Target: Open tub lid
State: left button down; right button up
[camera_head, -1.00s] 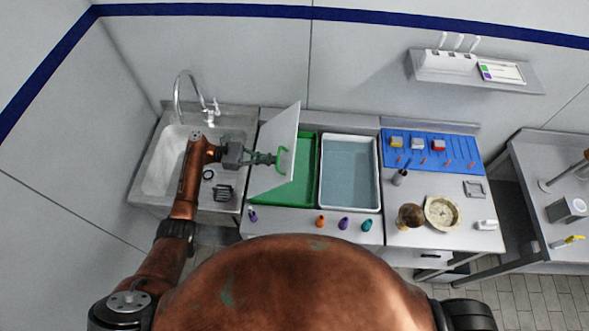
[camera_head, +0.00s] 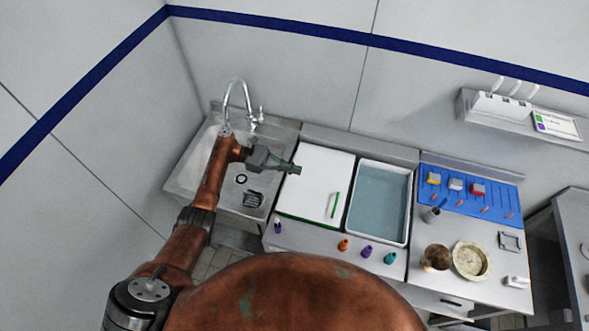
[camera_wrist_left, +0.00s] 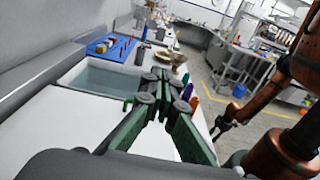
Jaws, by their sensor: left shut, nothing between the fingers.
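The white lid (camera_head: 312,182) lies flat over the green tub; only a thin green edge of the tub (camera_head: 300,217) shows along the front. The lid's green handle (camera_head: 335,205) stands near its right side, and it also shows in the left wrist view (camera_wrist_left: 128,103). My left gripper (camera_head: 295,170) is shut and empty over the lid's left part, apart from the handle. Its green fingers also fill the middle of the left wrist view (camera_wrist_left: 163,82). A dark arm end, likely my right gripper (camera_wrist_left: 225,128), shows small at the right there; its fingers are unclear.
An open basin of bluish liquid (camera_head: 408,212) stands right of the lid. A sink with a tall tap (camera_head: 240,100) is on the left. Several small coloured bottles (camera_head: 367,251) line the front edge. A blue mat (camera_head: 487,197) and a bowl (camera_head: 471,260) are farther right.

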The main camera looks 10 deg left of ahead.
dwell(0.6)
pick_arm(q)
jog(key=a, duration=0.7)
jog(key=shift+w+a+r, duration=0.2)
jog(key=shift+w, duration=0.2)
